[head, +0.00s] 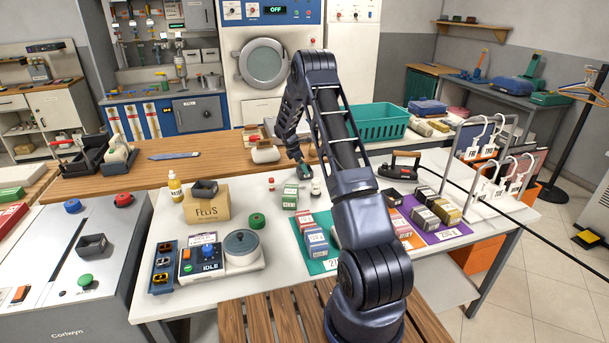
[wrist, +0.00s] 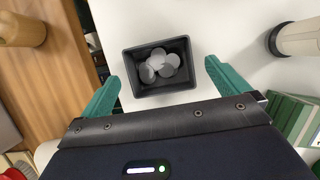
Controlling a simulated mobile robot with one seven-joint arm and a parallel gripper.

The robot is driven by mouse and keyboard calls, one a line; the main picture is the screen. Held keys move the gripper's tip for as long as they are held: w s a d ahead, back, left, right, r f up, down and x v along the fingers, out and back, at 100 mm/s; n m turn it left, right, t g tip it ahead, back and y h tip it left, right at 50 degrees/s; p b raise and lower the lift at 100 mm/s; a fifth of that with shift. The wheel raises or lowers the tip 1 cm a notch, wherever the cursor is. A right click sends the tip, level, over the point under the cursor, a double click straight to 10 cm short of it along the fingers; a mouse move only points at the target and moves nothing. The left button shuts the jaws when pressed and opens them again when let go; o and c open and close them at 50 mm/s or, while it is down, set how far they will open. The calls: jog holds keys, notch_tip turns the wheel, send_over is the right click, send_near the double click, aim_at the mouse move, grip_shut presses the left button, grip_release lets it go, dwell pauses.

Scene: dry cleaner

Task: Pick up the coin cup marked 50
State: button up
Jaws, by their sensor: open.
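A small dark square cup (wrist: 165,91) with several grey coins (wrist: 159,65) in it stands on the white table in the wrist view. No 50 marking shows on it from above. My gripper (wrist: 165,72) is open, with one teal finger on either side of the cup and a gap to both walls. In the head view my gripper (head: 304,171) is low over the white table, beyond the green boxes (head: 290,199). The cup is not clearly seen there.
A white bottle (head: 316,187) stands close right of my gripper. A wooden counter (head: 110,183) runs behind.

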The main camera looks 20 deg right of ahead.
jog(key=x, duration=0.3)
jog(key=shift+f, duration=0.25)
jog(key=shift+c, duration=0.4)
jog(key=c, duration=1)
jog(key=shift+o, duration=0.2)
jog(key=shift+r, duration=0.15)
